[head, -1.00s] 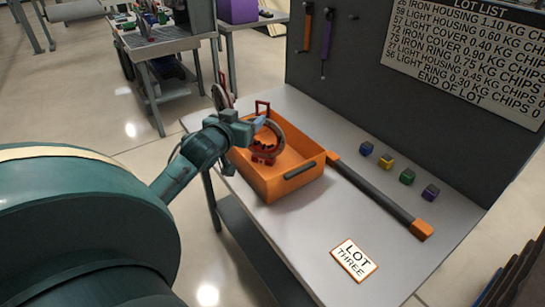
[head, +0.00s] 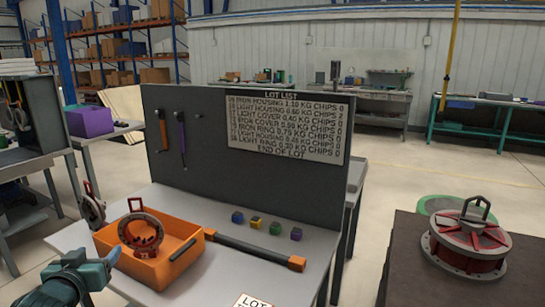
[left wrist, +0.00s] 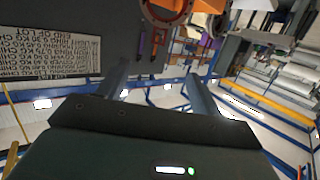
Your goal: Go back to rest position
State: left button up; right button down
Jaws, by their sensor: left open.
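My left gripper (head: 104,264) shows at the lower left of the head view, its light blue-grey fingers apart and empty. It is in front of the orange tray (head: 166,272), to the left of its near side. A dark red ring with an upright handle (head: 141,250) stands in the tray, apart from the fingers. In the left wrist view the two fingers (left wrist: 160,88) are spread with nothing between them. Part of the ring (left wrist: 165,15) and tray show at the top of that view. My right gripper is not in view.
The tray is on a grey table (head: 215,282) before a dark board with a lot list (head: 290,125). Several small coloured cubes (head: 256,223) and a dark bar with orange ends (head: 255,250) lie right of it. A red round housing (head: 467,240) sits on a dark table at right.

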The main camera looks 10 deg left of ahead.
pick_arm(q)
jog(key=s+d+f+m+g+h, duration=0.2)
jog(key=s+d+f+h, duration=0.15)
jog(key=d+f, duration=0.6)
jog(key=s+d+f+m+g+h, duration=0.1)
jog(key=s+d+f+m+h, duration=0.1)
jog(key=s+d+f, duration=0.55)
jog(key=s+d+f+m, duration=0.1)
jog(key=s+d+f, duration=0.1)
jog(key=d, duration=0.3)
jog(key=s+d+f+g+h, duration=0.1)
jog(key=s+d+f, duration=0.1)
jog(key=d, duration=0.3)
jog(key=s+d+f+m+h, duration=0.1)
jog(key=s+d+f, duration=0.2)
jog(key=d, duration=0.2)
jog(key=shift+f+m, duration=0.2)
jog(key=shift+m, duration=0.1)
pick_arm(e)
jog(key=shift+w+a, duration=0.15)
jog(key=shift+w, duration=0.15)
pick_arm(q)
jog(key=shift+h, duration=0.25)
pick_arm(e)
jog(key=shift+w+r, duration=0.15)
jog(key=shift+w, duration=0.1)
